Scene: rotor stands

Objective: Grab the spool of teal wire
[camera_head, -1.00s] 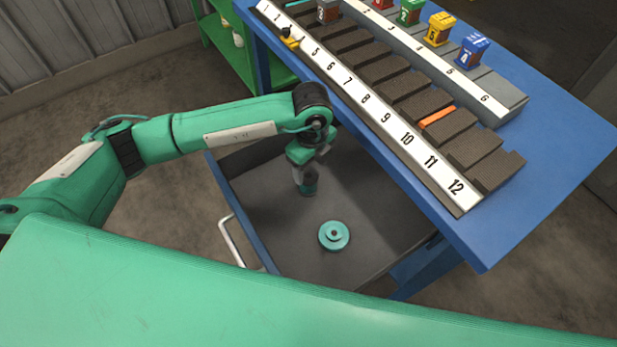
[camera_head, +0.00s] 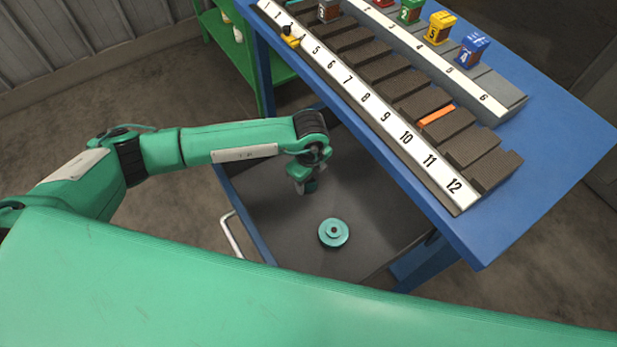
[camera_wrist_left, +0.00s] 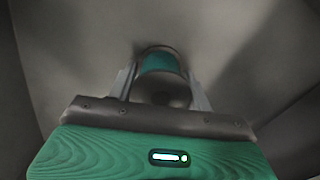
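A teal spool (camera_head: 333,232) lies flat in the grey drawer, its round hub facing up. My left gripper (camera_head: 306,187) points down into the drawer, behind and left of that spool and apart from it. A small teal part shows at its fingertips in the head view. In the left wrist view, a teal curved piece (camera_wrist_left: 160,62) with a dark round part below it sits between the two fingers of my left gripper (camera_wrist_left: 160,78). I cannot tell whether the fingers press on it. My right gripper is not in view.
The open drawer (camera_head: 375,185) has a handle (camera_head: 230,238) at its front left. The blue table (camera_head: 545,160) overhangs its right side, with a numbered rack (camera_head: 400,140) and several coloured blocks on top. A green shelf (camera_head: 240,60) stands behind.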

